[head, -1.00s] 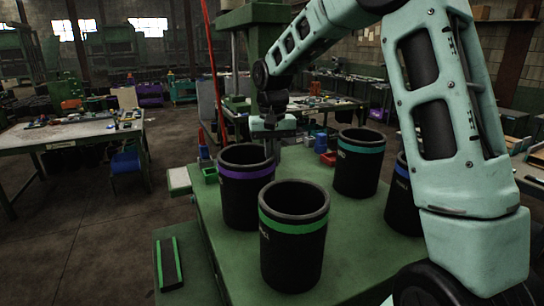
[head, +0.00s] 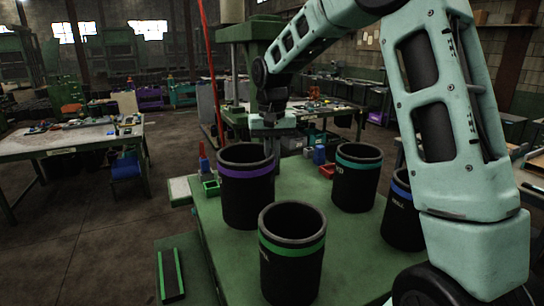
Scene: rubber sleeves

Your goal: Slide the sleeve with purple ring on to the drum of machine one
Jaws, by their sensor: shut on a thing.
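The sleeve with the purple ring (head: 246,190) is a black, upright, open-topped cylinder at the left of the green table (head: 230,262). My gripper (head: 271,150) is at the right far side of its rim and is shut on it. The fingertips are partly hidden by the rim. The sleeve appears raised with my gripper, but I cannot tell how large the gap under it is. I cannot make out machine one or its drum for certain.
Sleeves with green (head: 292,255), teal (head: 356,178) and blue (head: 402,212) rings stand close by on the table. A small green bin (head: 211,188), a red bin (head: 327,171) and a green machine column (head: 250,60) are beyond. Open floor (head: 90,235) lies to the left.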

